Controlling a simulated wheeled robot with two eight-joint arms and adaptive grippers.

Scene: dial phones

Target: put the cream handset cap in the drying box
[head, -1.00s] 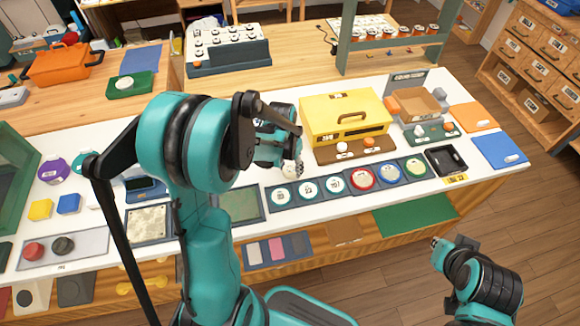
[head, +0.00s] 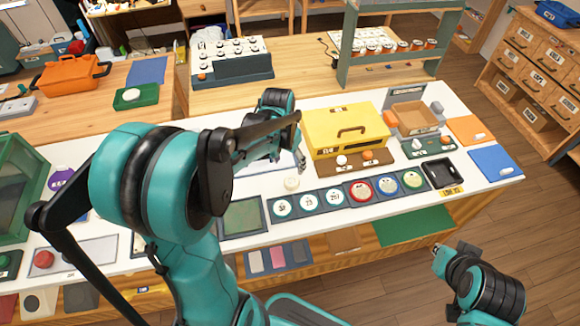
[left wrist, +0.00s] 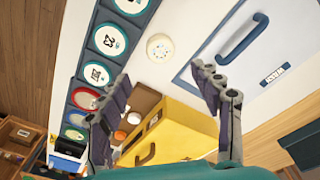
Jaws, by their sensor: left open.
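The cream handset cap (head: 291,182) is a small round piece lying on the white counter, behind the row of dials. It also shows in the left wrist view (left wrist: 160,47), apart from and beyond my fingertips. My left gripper (head: 300,160) is behind the cap in the head view; its two fingers (left wrist: 160,88) are spread with nothing between them. A yellow box (head: 345,130) with a handle on top stands right of the gripper; I cannot read whether its label marks it as the drying box. My right gripper (head: 438,250) is off the counter's front, its jaws too small to judge.
Dials with white, red, blue and green rims (head: 334,197) line the front counter. A brown strip with two knobs (head: 355,160) lies before the yellow box. A flat panel with a blue handle (left wrist: 242,40) lies by the cap. A black tray (head: 440,173) stands at right.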

